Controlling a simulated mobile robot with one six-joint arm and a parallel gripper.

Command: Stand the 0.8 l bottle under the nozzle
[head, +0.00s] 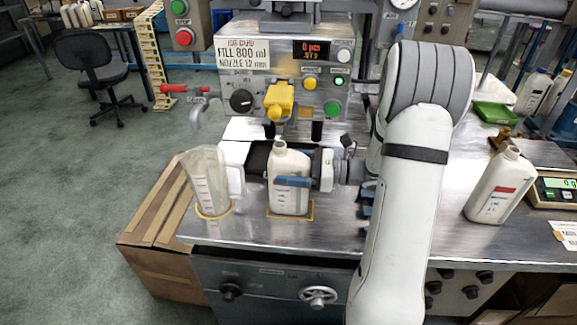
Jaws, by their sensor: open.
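A white bottle (289,201) stands upright inside a yellow square outline on the steel bench, in front of and below the yellow valve (280,100) of the filling machine. The nozzle tip under the valve is hard to make out. My gripper (291,174) reaches in from the right at the bottle's mid-height, open. A blue bar crosses the bottle's front; I cannot tell whether it is a finger or a label. Another white bottle (494,192) with a red label stands at the right, apart from my gripper. The size marks on both bottles are unreadable.
A clear measuring jug (208,181) stands on a yellow ring left of the bottle. The machine's sign (241,52) reads FILL 800 ml, NOZZLE 12 mm. A scale (556,188) and a green tray (495,115) are at the right. The bench's front edge is close to the bottle.

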